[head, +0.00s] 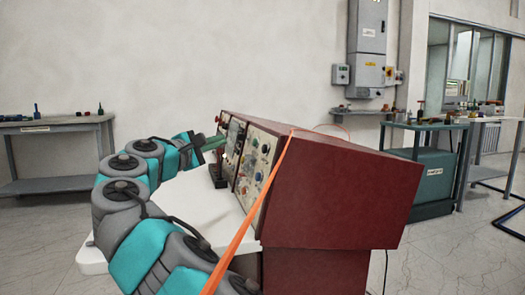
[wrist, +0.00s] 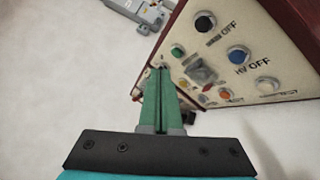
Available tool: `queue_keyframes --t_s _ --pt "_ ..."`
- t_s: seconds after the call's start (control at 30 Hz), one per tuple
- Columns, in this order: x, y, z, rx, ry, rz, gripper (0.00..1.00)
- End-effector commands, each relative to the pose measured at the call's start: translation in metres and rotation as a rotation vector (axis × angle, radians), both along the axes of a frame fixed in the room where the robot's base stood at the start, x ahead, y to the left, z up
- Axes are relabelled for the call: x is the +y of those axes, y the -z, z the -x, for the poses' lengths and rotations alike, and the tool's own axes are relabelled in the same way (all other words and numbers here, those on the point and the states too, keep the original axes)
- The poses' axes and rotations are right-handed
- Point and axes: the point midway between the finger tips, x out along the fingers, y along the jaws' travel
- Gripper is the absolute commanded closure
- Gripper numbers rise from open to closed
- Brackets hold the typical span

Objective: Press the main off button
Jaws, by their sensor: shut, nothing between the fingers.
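The red console (head: 325,190) has a cream control panel (head: 255,160) on its left-facing side. In the wrist view, a black round button (wrist: 205,22) sits near the panel's top, with a label ending in "OFF"; the label's first word is blurred. A blue button (wrist: 238,54) below it is labelled "HV OFF". A green button (wrist: 177,51) is left of both. My gripper (wrist: 160,70) is shut and empty, its green fingers together. Its tips overlap the panel's left edge in view, below the black button; contact cannot be told. In the head view my gripper (head: 220,139) is near the panel's far part.
A white button (wrist: 267,85) and an orange one (wrist: 225,93) are also on the panel. A white desk surface (head: 200,195) juts out below the panel. An orange cable (head: 245,220) crosses the console's front. Workbenches stand left (head: 55,125) and right (head: 430,125).

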Motion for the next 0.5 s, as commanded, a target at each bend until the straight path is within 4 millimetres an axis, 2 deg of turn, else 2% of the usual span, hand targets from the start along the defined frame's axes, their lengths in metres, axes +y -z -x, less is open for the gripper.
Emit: queue_keyframes --t_s 0.23,0.5 --pt "-0.017 0.011 -0.005 0.0 0.001 0.001 1.0" --pt "-0.051 0.021 -0.014 0.0 0.001 0.0 1.0"
